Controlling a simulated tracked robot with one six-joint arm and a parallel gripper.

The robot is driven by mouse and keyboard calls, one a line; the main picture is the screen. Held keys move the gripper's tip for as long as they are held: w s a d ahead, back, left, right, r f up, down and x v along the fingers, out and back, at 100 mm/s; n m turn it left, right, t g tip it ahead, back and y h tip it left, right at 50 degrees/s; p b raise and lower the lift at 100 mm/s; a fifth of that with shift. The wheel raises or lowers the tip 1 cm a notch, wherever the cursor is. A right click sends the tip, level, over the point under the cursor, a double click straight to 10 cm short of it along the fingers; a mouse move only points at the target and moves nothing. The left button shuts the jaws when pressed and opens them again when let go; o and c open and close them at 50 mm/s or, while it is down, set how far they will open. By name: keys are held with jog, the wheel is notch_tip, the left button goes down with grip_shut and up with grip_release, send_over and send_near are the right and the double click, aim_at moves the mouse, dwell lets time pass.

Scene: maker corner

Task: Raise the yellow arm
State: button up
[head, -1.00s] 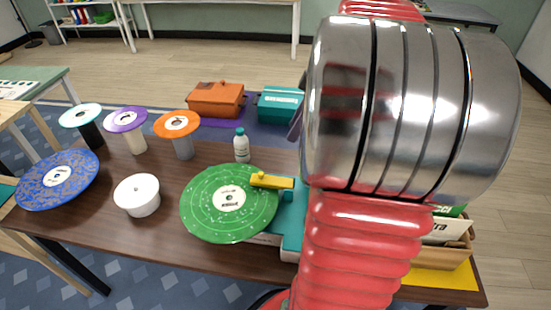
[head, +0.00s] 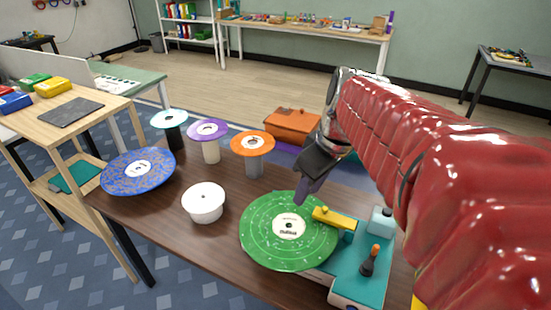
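The yellow arm (head: 334,218) lies low at the right edge of a green speckled record (head: 270,238), its free end over the record. The record sits on a teal and white player (head: 350,272) at the table's front right. My gripper (head: 303,193) points down just behind the yellow arm and to its left, over the record's back edge in the picture. It looks apart from the yellow arm. Its fingers overlap in this view, so I cannot tell whether they are open.
A black lever with an orange knob (head: 374,253) and a pale block (head: 381,220) stand on the player. Left are a white round tub (head: 203,204) and stands bearing a blue record (head: 120,175) and orange (head: 252,145), purple (head: 207,131) and turquoise (head: 169,119) discs. An orange box (head: 291,125) is behind.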

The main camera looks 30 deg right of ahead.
jog(key=s+a+f+m+t, duration=0.1)
jog(key=s+a+m, duration=0.1)
jog(key=a, duration=0.4)
jog(key=s+a+f+m+t, duration=0.1)
jog(key=s+a, duration=0.3)
jog(key=a, duration=0.3)
jog(key=shift+f+m+h, duration=0.25)
jog(key=shift+m+h, duration=0.15)
jog(key=shift+s, duration=0.1)
